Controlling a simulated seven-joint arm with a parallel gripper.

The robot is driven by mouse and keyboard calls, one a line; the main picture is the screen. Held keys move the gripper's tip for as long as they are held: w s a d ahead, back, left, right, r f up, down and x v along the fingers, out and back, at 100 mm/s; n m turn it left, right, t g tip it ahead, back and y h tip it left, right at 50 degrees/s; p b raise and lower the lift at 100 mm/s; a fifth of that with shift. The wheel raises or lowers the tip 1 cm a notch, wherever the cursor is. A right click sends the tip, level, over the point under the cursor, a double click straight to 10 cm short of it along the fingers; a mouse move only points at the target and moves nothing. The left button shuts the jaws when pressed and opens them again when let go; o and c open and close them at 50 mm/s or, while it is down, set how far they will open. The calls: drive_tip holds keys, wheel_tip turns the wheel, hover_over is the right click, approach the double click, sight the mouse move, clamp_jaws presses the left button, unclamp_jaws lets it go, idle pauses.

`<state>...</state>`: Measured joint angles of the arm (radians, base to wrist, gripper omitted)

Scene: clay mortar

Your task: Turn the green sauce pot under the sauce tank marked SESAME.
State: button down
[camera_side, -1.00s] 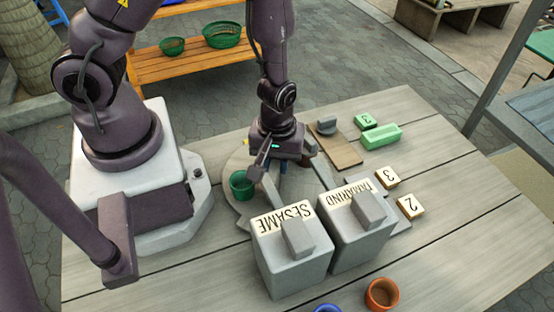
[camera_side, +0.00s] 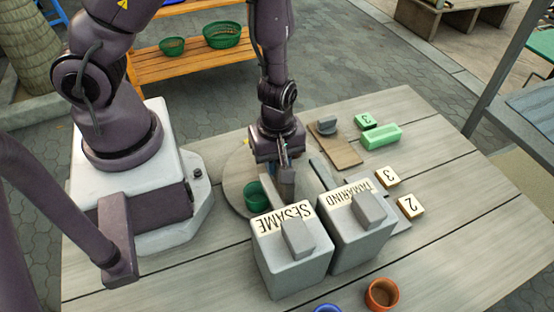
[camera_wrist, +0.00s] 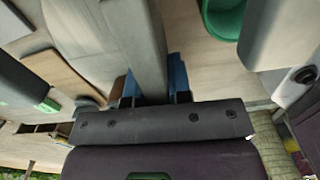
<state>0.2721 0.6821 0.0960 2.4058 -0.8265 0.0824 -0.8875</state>
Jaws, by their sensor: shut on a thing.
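The green sauce pot (camera_side: 256,196) stands on a round grey turntable (camera_side: 233,178), just left of and behind the tank marked SESAME (camera_side: 286,262). Part of the pot is hidden by that tank. In the wrist view the green pot (camera_wrist: 222,18) shows at the top. My gripper (camera_side: 282,168) is over the turntable, shut on a grey bar (camera_side: 287,186). In the wrist view the bar (camera_wrist: 135,45) runs up from between the blue fingertips.
The tank marked TAMARIND (camera_side: 357,238) stands right of SESAME. An orange pot (camera_side: 382,294) and a blue pot (camera_side: 327,308) are at the front. Numbered blocks (camera_side: 387,177) and a green block (camera_side: 381,136) lie to the right. The table's right front is clear.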

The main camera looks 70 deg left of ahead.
drive_tip(key=shift+n, duration=1.3)
drive_tip(key=c, duration=1)
unclamp_jaws()
drive_tip(key=shift+c, duration=0.2)
wheel_tip(320, 180, up, 12)
drive_tip(key=shift+d+f, duration=0.1)
drive_tip(key=shift+r, duration=0.6)
